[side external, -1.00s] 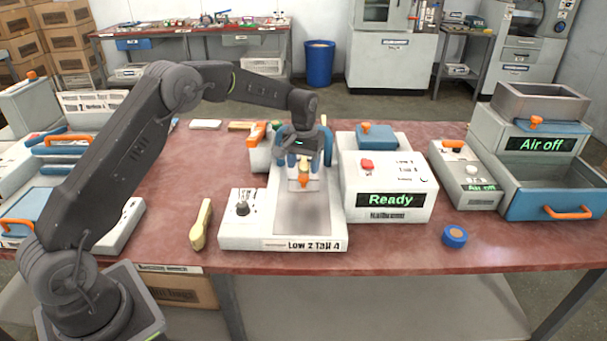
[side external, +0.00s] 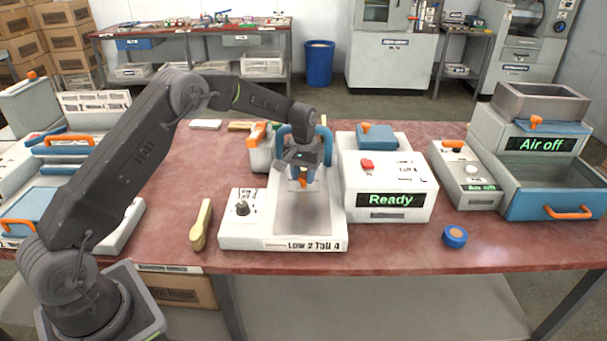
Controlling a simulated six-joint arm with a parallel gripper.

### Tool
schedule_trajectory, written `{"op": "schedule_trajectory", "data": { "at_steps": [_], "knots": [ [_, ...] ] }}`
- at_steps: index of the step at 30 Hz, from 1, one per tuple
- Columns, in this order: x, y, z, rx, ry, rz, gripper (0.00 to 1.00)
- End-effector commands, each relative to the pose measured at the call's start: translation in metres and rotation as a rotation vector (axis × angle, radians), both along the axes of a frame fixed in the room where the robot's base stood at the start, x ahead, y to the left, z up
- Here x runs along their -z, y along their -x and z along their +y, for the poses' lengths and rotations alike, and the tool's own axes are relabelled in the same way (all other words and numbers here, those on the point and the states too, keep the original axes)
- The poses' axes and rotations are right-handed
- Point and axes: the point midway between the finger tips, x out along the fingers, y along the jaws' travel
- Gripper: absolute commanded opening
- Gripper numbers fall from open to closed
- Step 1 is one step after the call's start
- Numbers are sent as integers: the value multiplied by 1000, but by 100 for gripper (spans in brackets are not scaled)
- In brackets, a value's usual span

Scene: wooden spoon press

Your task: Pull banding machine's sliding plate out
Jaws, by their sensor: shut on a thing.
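The machine labelled "Low 2 Tall 4" (side external: 235,243) stands in the middle of the table, with a dial on its left and a grey bed (side external: 302,225) running toward the front. A blue arch (side external: 325,140) spans the back of the bed. My gripper (side external: 302,178) is at the arch, above the back of the bed, shut on a small orange knob (side external: 303,184). My wrist and fingers hide much of the arch and of what the knob is fixed to. I cannot make out a separate sliding plate clearly.
A box reading "Ready" (side external: 390,200) stands close on the right. A wooden spoon (side external: 201,225) lies to the left, and a blue roll (side external: 454,236) lies to the right. "Air off" machines (side external: 540,145) stand farther right. The front of the bed is clear.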

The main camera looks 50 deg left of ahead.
Motion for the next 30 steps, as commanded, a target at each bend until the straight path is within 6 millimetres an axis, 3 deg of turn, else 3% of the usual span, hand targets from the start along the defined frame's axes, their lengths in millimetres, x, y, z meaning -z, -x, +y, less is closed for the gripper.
{"op": "schedule_trajectory", "data": {
  "at_steps": [7, 17, 30],
  "knots": [
    [0, 0, 0, 0, 0, -1, 0],
    [-1, 5, -6, 1, 0, 0, 0],
    [-1, 65, -66, 5, -1, 1, 0]
  ]
}}
